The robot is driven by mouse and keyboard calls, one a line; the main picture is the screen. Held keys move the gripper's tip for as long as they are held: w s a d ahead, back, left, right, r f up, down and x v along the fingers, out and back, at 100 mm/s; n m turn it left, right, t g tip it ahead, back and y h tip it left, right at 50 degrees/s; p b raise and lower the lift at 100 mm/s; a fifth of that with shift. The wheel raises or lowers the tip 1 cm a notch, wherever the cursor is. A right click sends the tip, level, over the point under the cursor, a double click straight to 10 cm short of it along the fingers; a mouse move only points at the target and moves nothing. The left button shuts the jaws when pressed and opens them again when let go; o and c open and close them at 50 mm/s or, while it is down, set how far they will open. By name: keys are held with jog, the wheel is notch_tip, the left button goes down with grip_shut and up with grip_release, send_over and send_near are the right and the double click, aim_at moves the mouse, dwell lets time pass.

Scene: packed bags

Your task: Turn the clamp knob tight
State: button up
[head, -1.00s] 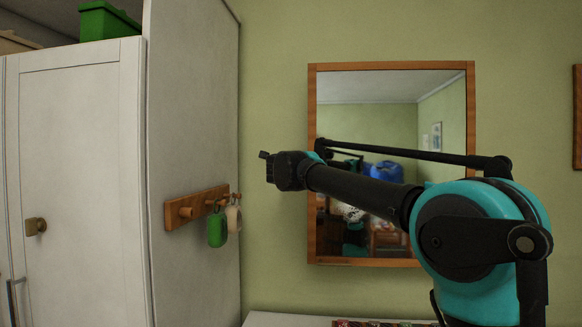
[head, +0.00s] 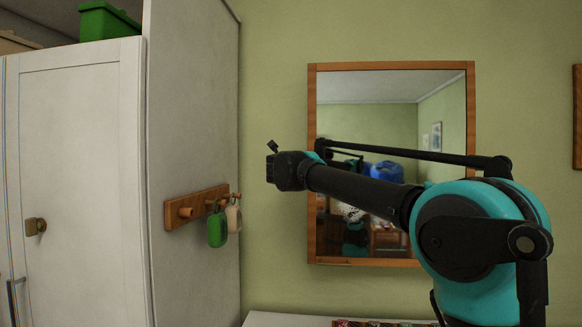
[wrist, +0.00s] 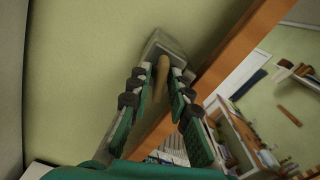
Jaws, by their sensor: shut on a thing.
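The exact finger contact is hard to make out.
A wood-framed mirror (head: 312,90) hangs close to the right of my wrist. A white cabinet (head: 190,100) stands to the left, with a wooden peg rail (head: 183,211) holding a green tag (head: 217,232) and a beige tag (head: 234,217). A green bin (head: 105,22) sits on top.

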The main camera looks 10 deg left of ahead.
jog(key=m, duration=0.6)
dwell(0.3)
jog(key=m, duration=0.6)
jog(key=o, duration=0.9)
jog(key=shift+o, duration=0.2)
jog(key=shift+s, duration=0.1)
